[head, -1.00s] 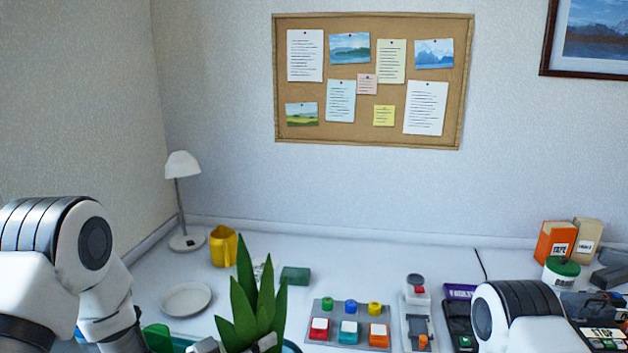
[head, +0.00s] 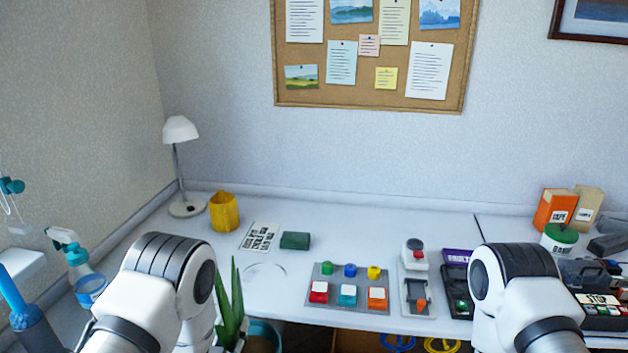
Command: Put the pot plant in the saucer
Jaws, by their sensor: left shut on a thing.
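The pot plant (head: 231,309) shows as long pointed green leaves at the bottom of the head view, just right of my left arm. Its pot is mostly cut off by the lower edge. My left gripper (head: 217,347) is at the base of the leaves, largely hidden by my own arm, and is shut on the pot plant. The plant is at the front edge of the desk. The saucer is not visible now; my left arm covers the part of the desk where it stood. My right gripper is out of view; only its arm shows.
A yellow cup (head: 224,212), lettered card (head: 261,237), green block (head: 295,240) and lamp (head: 181,150) stand behind. A button panel (head: 347,289) is to the right. A spray bottle (head: 88,283) is far left.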

